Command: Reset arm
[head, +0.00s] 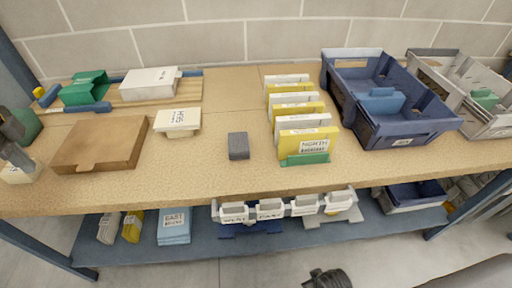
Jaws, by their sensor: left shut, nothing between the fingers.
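My left gripper (27,163) shows at the far left edge, partly cut off by the picture. It is dark grey and shut with nothing in it. It is just above the left end of the wooden tabletop, over a pale box (20,175); I cannot tell if they touch. A green item (31,124) is partly hidden behind the gripper.
Right of the gripper lie a brown flat box (100,144), a labelled white box (178,121) and a small grey block (238,146). A row of yellow and white packs (308,140) and a blue bin (410,132) stand further right. The front strip is clear.

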